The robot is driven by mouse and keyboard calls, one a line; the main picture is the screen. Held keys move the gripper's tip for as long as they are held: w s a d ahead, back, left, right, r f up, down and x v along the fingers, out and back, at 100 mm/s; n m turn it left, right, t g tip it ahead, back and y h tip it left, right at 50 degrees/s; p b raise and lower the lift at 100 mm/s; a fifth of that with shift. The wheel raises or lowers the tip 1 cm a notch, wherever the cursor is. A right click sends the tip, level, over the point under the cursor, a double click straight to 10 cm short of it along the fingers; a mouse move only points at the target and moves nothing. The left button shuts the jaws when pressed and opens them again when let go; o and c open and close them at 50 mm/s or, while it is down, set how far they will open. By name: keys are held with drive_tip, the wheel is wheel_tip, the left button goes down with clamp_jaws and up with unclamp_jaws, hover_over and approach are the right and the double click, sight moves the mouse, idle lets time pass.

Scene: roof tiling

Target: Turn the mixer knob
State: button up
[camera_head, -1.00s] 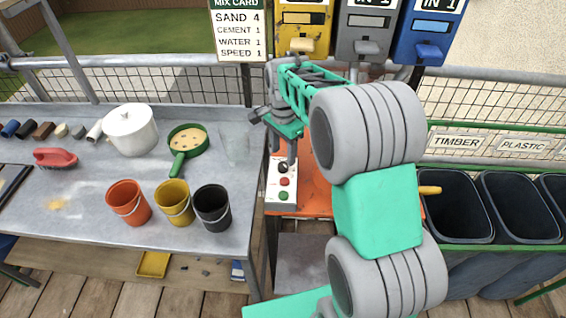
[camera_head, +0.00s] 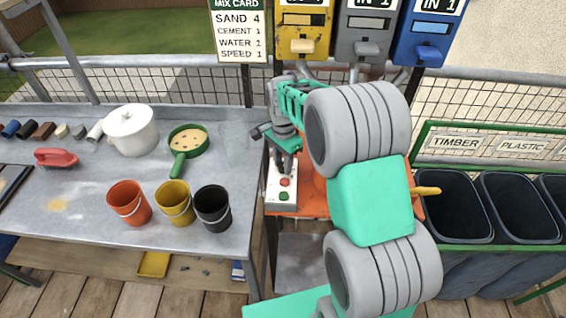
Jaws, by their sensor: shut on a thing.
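The white control box (camera_head: 282,200) stands on the orange mixer stand (camera_head: 314,196), just right of the grey table. Its red button (camera_head: 285,182) and green button (camera_head: 284,196) show on the top. The dark knob at the box's far end is hidden behind my gripper. My gripper (camera_head: 285,170) points down over that far end, with its fingers shut on the knob. The mix card (camera_head: 238,35) on the fence reads sand 4, cement 1, water 1, speed 1.
The grey table (camera_head: 80,215) at left holds orange, yellow and black buckets (camera_head: 212,207), a white pot (camera_head: 131,130) and a green sieve (camera_head: 188,142). Yellow, grey and blue dispensers (camera_head: 427,35) hang at the back. Dark bins (camera_head: 450,205) stand at right.

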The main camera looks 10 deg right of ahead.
clamp_jaws()
drive_tip(key=shift+n, duration=0.3)
drive_tip(key=n, duration=0.7)
drive_tip(key=shift+n+b, duration=0.35)
drive_tip(key=shift+n, duration=0.05)
drive_tip(key=n, duration=0.4)
drive_tip(key=shift+n, duration=0.3)
drive_tip(key=n, duration=0.4)
drive_tip(key=shift+n, duration=0.4)
drive_tip(key=o, duration=0.8)
unclamp_jaws()
